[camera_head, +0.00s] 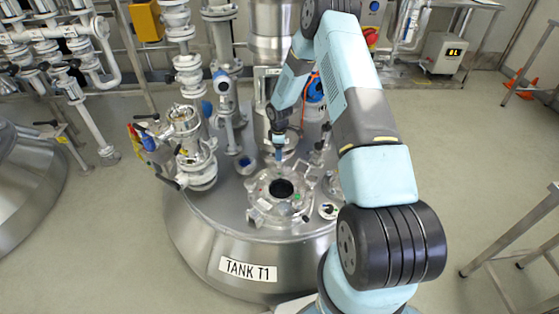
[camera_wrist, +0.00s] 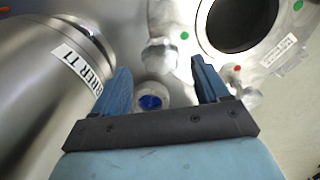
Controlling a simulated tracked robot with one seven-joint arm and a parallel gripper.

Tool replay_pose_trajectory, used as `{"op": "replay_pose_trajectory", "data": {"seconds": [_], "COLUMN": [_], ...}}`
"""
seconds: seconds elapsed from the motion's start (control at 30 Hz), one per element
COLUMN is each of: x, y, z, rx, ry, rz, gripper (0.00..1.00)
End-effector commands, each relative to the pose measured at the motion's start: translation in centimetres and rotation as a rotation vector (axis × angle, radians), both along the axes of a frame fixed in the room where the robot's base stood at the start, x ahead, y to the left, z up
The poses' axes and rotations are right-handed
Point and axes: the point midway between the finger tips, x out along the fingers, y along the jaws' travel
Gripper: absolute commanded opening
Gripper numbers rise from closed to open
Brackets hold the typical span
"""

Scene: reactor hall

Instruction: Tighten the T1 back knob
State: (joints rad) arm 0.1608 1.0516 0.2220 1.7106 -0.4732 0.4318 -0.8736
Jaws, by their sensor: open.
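The steel tank T1 (camera_head: 215,225) carries a round manhole flange (camera_head: 262,212) with a dark opening (camera_head: 283,189) and small metal knobs around its rim. My gripper (camera_head: 279,157) points down just behind the opening. In the wrist view my gripper (camera_wrist: 160,65) is open, with two blue fingers spread apart and nothing held. A silver knob-like fitting (camera_wrist: 158,55) at the flange edge lies beyond and between the fingertips; I cannot tell the gap to it. Another knob (camera_wrist: 246,97), near a red dot, lies right of the right finger. In the head view my gripper hides the back rim.
A round port with a blue centre (camera_wrist: 150,102) shows between the fingers. A large steel cylinder (camera_wrist: 45,85) with a label is at left. Piping and valves (camera_head: 190,140) stand left of the manhole.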

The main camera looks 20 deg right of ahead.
Motion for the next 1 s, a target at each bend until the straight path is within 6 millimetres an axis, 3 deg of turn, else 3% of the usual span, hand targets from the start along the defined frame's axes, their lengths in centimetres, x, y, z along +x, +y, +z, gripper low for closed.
{"op": "replay_pose_trajectory", "data": {"seconds": [0.1, 0.3, 0.5, 0.9, 1.0], "x": [0.0, -0.1, 0.0, 0.0, 0.0], "y": [0.0, 0.0, 0.0, 0.0, 0.0], "z": [-0.2, -3.8, -5.5, -6.1, -6.0], "rx": [0.002, 0.000, 0.000, -0.001, -0.001], "ry": [0.002, 0.002, 0.002, 0.001, 0.001], "rz": [0.132, 0.119, 0.117, 0.115, 0.115], "gripper": [0.74, 0.74, 0.74, 0.74, 0.65]}}
